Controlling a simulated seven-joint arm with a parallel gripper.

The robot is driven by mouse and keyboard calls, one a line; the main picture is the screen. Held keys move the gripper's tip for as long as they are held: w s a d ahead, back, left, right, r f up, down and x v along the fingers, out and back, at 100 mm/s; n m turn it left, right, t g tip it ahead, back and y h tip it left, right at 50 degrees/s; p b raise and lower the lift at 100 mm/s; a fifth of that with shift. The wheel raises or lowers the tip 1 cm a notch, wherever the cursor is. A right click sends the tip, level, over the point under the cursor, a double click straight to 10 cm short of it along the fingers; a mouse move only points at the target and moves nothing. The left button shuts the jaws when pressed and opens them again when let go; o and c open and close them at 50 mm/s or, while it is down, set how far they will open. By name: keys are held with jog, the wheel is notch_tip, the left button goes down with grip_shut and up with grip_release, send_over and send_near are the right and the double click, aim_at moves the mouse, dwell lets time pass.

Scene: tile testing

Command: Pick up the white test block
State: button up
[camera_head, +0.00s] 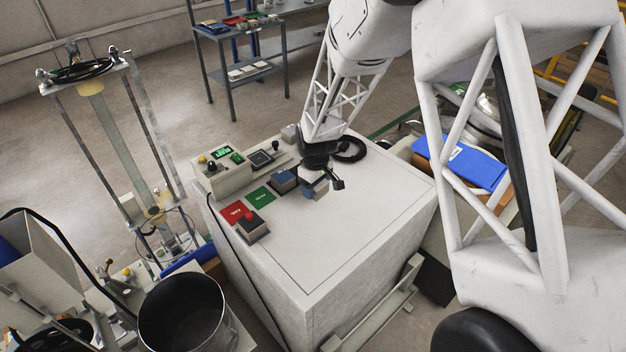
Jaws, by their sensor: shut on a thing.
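My gripper (323,187) is at the end of my arm, pointing down over the top of the white cabinet (345,240). Its dark fingers are shut on a small pale block, which looks like the white test block (320,188). The block is mostly hidden by the fingers, and a blue patch shows at its left side. I cannot tell whether the block touches the cabinet top or hangs just above it.
The cabinet's front right top is clear.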

jog(key=shift+s+d, duration=0.15)
jog(key=shift+s, duration=0.3)
dwell(0.5)
